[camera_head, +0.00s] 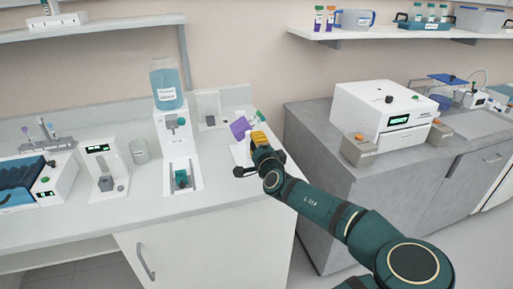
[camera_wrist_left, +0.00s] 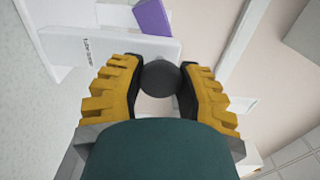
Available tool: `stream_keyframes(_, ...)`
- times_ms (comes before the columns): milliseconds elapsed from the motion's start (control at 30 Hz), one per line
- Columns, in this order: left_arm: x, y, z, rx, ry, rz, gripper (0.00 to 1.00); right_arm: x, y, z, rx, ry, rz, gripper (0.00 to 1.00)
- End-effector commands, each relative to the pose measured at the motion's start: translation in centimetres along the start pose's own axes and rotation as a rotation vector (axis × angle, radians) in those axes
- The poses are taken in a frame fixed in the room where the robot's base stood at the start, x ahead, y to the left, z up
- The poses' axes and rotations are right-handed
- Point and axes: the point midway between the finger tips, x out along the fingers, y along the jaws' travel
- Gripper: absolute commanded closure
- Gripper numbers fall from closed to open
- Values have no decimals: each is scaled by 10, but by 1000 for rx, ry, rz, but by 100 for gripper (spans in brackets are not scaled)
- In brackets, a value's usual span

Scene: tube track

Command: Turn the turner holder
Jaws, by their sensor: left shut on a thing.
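The tube turner is a white lettered device with a purple part (camera_head: 240,128) on top, at the right end of the white counter. In the left wrist view its white plate (camera_wrist_left: 100,46) and purple part (camera_wrist_left: 153,17) show at the top. My left gripper (camera_head: 258,138) has yellow fingers and is at the turner, hiding part of it. In the left wrist view the fingers (camera_wrist_left: 158,80) are shut on a dark round knob (camera_wrist_left: 160,76). How the knob joins the turner is hidden. My right gripper is not in view.
A white dispenser with a blue bottle (camera_head: 167,84) stands left of the turner. A white box machine (camera_head: 382,112) stands on the grey counter at right. The counter's front edge is clear.

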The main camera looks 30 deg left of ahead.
Motion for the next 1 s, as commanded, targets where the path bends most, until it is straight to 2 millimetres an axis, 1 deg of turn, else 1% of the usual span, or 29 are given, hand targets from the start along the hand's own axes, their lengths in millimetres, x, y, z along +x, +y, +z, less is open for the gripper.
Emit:
stream_keyframes(33, 0, 2, 0, -45, 1, 2, 100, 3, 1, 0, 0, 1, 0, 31)
stream_keyframes(400, 0, 1, 0, -398, 1, 2, 100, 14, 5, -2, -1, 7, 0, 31)
stream_keyframes(800, 0, -1, 0, -768, 2, 1, 100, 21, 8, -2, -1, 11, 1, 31)
stream_keyframes(1000, 0, -2, 0, -916, 2, 1, 100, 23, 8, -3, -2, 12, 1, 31)
